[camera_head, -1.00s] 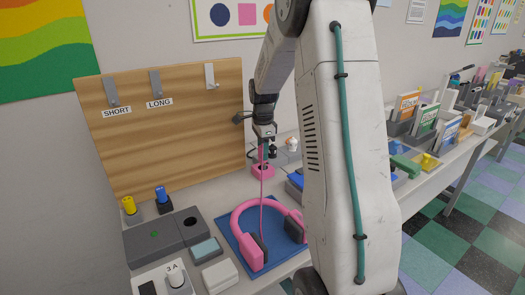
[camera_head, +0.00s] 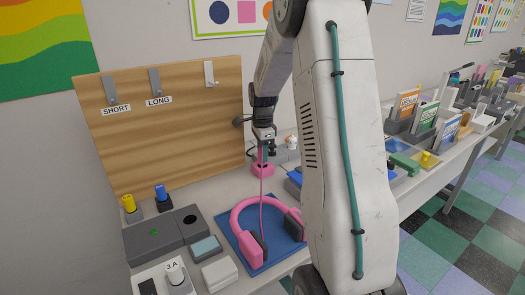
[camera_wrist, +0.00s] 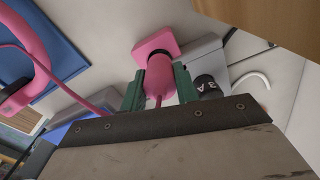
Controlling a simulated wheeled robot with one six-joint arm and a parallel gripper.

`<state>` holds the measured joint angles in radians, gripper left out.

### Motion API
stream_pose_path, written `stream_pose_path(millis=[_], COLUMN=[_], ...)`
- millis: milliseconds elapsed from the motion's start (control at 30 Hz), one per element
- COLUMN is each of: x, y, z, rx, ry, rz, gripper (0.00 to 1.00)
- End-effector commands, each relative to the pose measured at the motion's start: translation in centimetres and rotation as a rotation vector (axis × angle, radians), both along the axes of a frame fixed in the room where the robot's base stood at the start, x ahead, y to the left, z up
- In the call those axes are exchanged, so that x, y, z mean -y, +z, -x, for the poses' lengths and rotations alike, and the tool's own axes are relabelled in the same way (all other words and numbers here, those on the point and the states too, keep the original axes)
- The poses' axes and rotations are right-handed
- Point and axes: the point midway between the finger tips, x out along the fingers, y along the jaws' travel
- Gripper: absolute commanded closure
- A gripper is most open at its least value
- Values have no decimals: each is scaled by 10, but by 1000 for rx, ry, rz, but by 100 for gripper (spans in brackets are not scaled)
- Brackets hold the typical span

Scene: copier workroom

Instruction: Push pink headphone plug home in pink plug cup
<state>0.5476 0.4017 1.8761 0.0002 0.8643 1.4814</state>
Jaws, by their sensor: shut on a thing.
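The pink headphone plug (camera_wrist: 159,78) is held between the green fingers of my gripper (camera_wrist: 160,88) in the wrist view, with its pink cord running back past the gripper. The square pink plug cup (camera_wrist: 155,44) is at the plug's far end; the two overlap, and how deep the plug sits cannot be told. In the head view my gripper (camera_head: 264,153) points down just above the pink cup (camera_head: 263,170). The pink headphones (camera_head: 250,240) lie on a blue mat (camera_head: 271,256), and the cord (camera_head: 261,195) runs from them up to the plug.
A wooden board (camera_head: 165,125) with hooks stands behind. A grey block (camera_head: 165,238), a yellow plug (camera_head: 128,204) and a blue plug (camera_head: 161,192) are at the left. A grey block (camera_wrist: 203,60) sits beside the cup. My arm hides part of the table.

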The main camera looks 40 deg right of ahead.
Motion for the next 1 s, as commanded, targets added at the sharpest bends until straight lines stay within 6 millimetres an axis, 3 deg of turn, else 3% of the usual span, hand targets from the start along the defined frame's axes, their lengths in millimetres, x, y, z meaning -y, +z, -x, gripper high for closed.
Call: stream_pose_path(millis=[967, 1000], x=[0, 0], y=[-25, -24], z=[0, 0], rx=[0, 1], ry=[0, 0], rz=[0, 0], gripper=[92, 59])
